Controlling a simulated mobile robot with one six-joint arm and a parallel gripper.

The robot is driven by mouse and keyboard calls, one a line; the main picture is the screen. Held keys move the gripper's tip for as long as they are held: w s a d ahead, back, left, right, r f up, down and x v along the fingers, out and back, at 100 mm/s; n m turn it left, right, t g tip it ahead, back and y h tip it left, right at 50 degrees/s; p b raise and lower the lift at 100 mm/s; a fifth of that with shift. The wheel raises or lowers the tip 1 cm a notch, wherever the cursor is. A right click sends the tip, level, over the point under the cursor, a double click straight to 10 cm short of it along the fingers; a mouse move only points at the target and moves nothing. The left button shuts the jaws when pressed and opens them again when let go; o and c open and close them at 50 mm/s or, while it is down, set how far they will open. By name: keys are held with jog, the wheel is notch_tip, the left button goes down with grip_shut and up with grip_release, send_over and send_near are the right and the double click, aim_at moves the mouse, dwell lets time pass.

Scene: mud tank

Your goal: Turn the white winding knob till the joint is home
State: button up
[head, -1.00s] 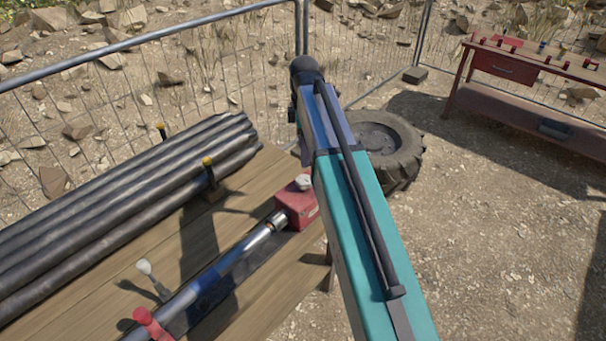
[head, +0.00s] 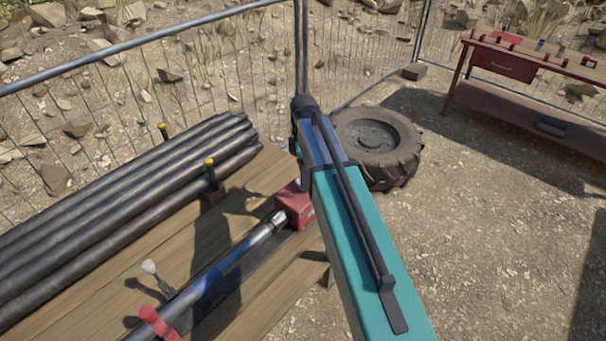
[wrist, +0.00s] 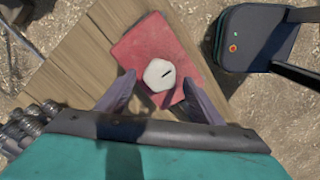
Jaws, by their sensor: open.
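The white winding knob (wrist: 159,74) is a faceted cap with a short dark mark, on top of a red box (wrist: 130,48). In the wrist view my gripper (wrist: 160,80) is open, one finger on each side of the knob, with a gap on both sides. I cannot tell the fingers' height against the knob. In the head view the red box (head: 296,210) stands at the bench's right end, and my arm hides the knob. A steel pipe (head: 240,248) with a shiny end (head: 277,218) meets the box; I cannot tell how far in it sits.
A white-tipped lever (head: 150,266) and a red handle (head: 155,322) stand by the pipe. A tyre (head: 378,145), a mesh fence and a red workbench (head: 500,65) lie beyond.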

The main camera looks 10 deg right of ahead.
jog(key=shift+f, duration=0.8)
jog(key=c, duration=1.1)
